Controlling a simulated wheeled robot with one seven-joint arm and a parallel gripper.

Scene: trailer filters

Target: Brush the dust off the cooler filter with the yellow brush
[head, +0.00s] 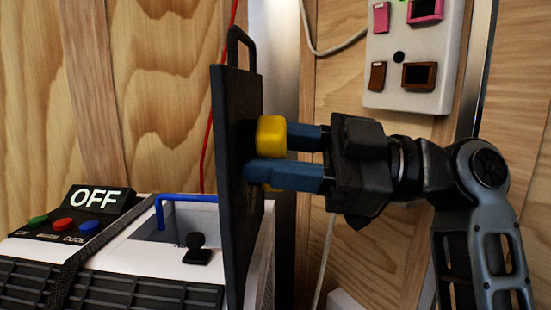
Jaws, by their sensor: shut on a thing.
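The cooler filter (232,110), a dark flat panel with a handle on top, stands upright in the middle of the head view, seen nearly edge-on. My gripper (287,158) comes from the right with its blue fingers shut on the yellow brush (271,136). The brush is at the right face of the filter and appears to touch it. Its bristles are hidden, and I cannot see dust on the filter from this angle. The white cooler (134,245) is at lower left, behind and beside the filter, with an OFF display on top.
A blue bar (185,198) rises around an opening in the cooler's top, near a small black knob (197,249). A white wall panel (415,62) with colored switches hangs at upper right. A red cable (207,140) runs down the wooden wall behind the filter.

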